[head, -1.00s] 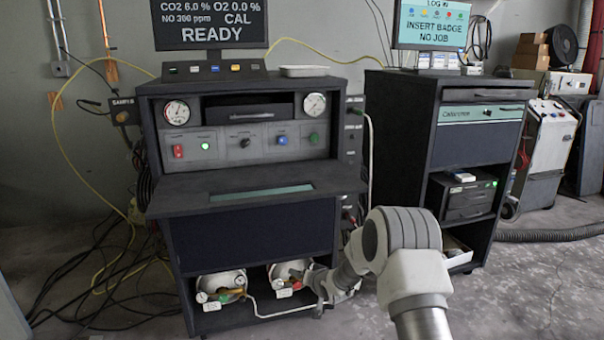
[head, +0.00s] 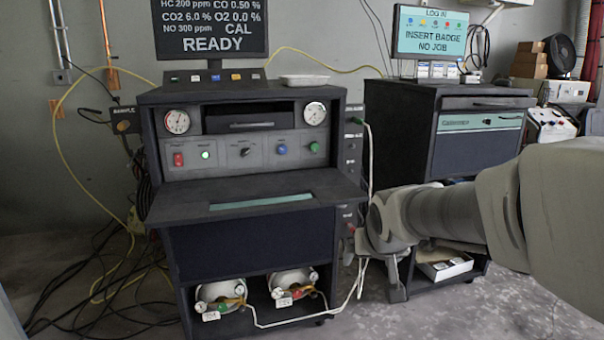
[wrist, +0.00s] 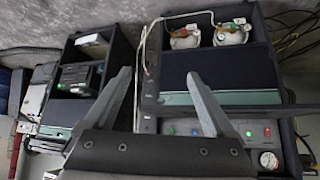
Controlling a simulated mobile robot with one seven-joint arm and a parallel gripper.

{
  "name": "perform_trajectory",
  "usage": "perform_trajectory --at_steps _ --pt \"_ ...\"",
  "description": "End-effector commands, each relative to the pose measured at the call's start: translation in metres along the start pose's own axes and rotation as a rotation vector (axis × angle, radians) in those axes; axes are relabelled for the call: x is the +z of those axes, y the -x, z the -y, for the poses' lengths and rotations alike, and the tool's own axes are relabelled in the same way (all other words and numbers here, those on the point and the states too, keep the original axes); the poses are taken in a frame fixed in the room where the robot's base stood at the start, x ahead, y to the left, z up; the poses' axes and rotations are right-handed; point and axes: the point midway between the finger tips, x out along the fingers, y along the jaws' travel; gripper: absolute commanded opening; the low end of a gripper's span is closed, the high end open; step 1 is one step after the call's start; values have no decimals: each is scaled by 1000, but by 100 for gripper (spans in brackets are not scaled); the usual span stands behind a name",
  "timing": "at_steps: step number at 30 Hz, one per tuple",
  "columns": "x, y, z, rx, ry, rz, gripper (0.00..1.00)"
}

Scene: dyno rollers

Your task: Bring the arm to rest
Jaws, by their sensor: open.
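My gripper (wrist: 158,76) shows in the wrist view with its two fingers spread apart and nothing between them. In the head view my arm (head: 455,215) reaches in from the right edge, and its end is beside the right side of the analyser cabinet (head: 258,236). The gripper's fingers are only partly visible there. The wrist view shows the cabinets upside down, with the gap between the fingers in front of the analyser cabinet's side edge. I cannot tell the exact clearance to it.
Two gas cylinders (head: 219,290) sit on the cabinet's low shelf. A white hose (head: 360,287) runs from there up the cabinet's right side, close to my arm's end. A second cabinet (head: 402,135) with a monitor (head: 431,32) stands behind my arm. Cables (head: 85,285) lie at left.

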Motion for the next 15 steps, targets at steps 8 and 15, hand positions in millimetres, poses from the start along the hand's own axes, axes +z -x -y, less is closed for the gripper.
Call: perform_trajectory --at_steps 8,15 --pt "71 85 -19 17 15 84 89" --pt "136 131 -24 -2 31 154 89"
